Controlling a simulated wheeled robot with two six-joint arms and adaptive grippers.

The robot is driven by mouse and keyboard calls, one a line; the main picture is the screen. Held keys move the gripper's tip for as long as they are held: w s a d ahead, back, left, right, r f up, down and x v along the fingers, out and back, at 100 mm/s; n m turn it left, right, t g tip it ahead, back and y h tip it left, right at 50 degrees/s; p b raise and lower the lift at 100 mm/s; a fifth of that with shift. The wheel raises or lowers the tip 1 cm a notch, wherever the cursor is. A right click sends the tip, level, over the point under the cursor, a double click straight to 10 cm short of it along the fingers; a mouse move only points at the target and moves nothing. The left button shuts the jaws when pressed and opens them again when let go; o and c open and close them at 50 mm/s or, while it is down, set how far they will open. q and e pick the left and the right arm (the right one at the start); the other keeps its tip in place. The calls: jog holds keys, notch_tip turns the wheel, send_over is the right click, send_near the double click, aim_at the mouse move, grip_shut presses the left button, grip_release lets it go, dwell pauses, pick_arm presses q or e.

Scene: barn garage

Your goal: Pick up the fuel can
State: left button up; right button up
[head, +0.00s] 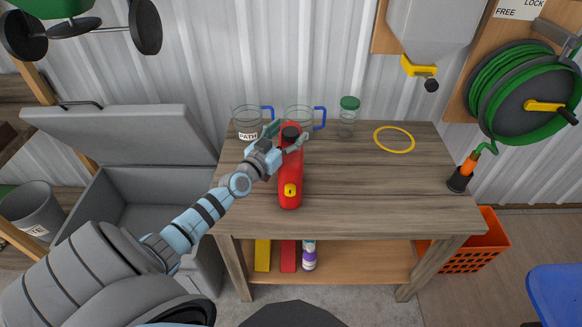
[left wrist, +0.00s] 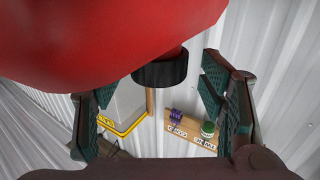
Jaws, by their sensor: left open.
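The red fuel can (head: 290,178) with a black cap stands on the wooden workbench (head: 350,185), left of its middle. In the left wrist view the can's red body (left wrist: 120,40) fills the top, and its black cap (left wrist: 160,73) lies between the fingers. My left gripper (head: 285,137) is at the can's top with its fingers open on either side of the cap. In the wrist view the fingers (left wrist: 160,105) stand apart from the cap, with gaps on both sides. My right gripper does not show.
Two clear jugs with blue handles (head: 247,123) (head: 300,119) and a green-lidded jar (head: 348,116) stand behind the can. A yellow ring (head: 394,139) and a hose nozzle (head: 460,178) are to the right. The bench's front right is clear. An open grey chest (head: 130,135) stands left.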

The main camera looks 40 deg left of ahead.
pick_arm(q)
jog(key=shift+w+f, duration=0.1)
jog(key=shift+w, duration=0.9)
jog(key=shift+s, duration=0.1)
grip_shut()
